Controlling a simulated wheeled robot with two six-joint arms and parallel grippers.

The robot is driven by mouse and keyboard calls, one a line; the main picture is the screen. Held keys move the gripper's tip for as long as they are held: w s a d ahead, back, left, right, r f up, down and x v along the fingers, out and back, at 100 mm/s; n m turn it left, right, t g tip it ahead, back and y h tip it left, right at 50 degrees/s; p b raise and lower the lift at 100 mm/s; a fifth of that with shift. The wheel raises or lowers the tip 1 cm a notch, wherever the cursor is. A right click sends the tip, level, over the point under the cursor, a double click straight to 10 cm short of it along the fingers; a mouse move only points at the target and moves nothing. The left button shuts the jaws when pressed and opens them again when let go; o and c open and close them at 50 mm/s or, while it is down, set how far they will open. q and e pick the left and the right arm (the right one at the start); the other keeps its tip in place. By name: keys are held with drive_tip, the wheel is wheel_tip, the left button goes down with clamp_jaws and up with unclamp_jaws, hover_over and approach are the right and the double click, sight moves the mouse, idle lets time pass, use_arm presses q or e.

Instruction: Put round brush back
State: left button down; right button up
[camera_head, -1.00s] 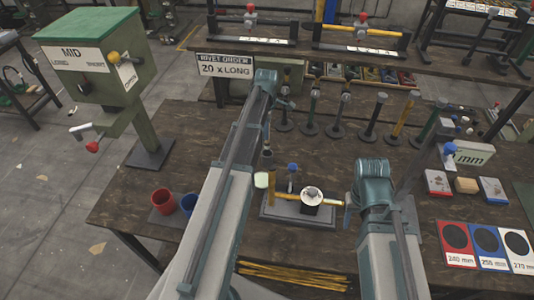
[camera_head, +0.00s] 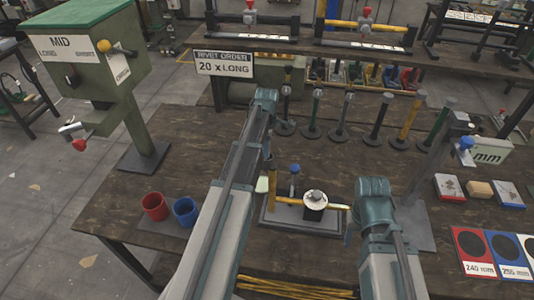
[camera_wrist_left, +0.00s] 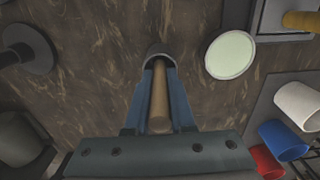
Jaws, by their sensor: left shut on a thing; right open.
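The round brush (camera_wrist_left: 160,98) has a light wooden handle and a grey ring-shaped end. In the left wrist view the handle lies between the fingers of my left gripper (camera_wrist_left: 158,85), which is shut on it above the brown table. In the head view my left gripper (camera_head: 270,150) is mostly hidden by its own forearm, and only a small dark part shows. I cannot tell whether the brush touches the table. My right gripper (camera_head: 350,228) is open, mostly hidden behind its wrist, right of the grey fixture.
A fixture with yellow bar (camera_head: 315,204) stands on the table, with a pale round disc (camera_wrist_left: 230,55) near the brush. Red (camera_head: 155,206) and blue (camera_head: 185,211) cups stand left. Several upright posts (camera_head: 379,122) line the back.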

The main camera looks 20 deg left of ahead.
use_arm(q)
drive_tip(key=shift+r, duration=0.1)
use_arm(e)
drive_tip(key=shift+r, duration=0.1)
use_arm(q)
drive_tip(key=c, duration=0.8)
unclamp_jaws()
drive_tip(key=shift+o, duration=0.2)
wheel_tip(320, 180, up, 12)
drive_tip(key=p, duration=1.2)
drive_tip(key=shift+r, duration=0.1)
use_arm(e)
wheel_tip(320, 180, up, 12)
use_arm(q)
drive_tip(key=shift+a, duration=0.1)
